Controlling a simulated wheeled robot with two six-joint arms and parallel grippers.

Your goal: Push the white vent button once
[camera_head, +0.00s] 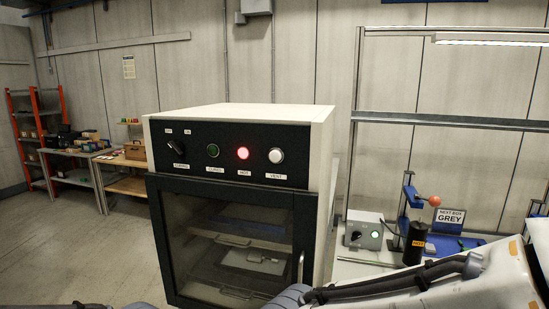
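The white vent button (276,155) is the rightmost control on the black front panel (195,172) of a cream cabinet. A label reading VENT (275,176) sits below it. Nothing covers the button and nothing touches it. To its left are a glowing red light (243,153), a dark green round control (213,150) and a black rotary knob (176,147). Parts of my arms show along the bottom edge and at the lower right, below and apart from the panel. Neither gripper's fingers can be seen.
The cabinet's glass door (225,250) is shut, with shelves inside and a vertical handle (301,267). At right, a bench holds a grey control box (364,230), a black cylinder (416,243) and a sign reading NEXT BOX GREY (449,219). Open floor (70,250) lies at left.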

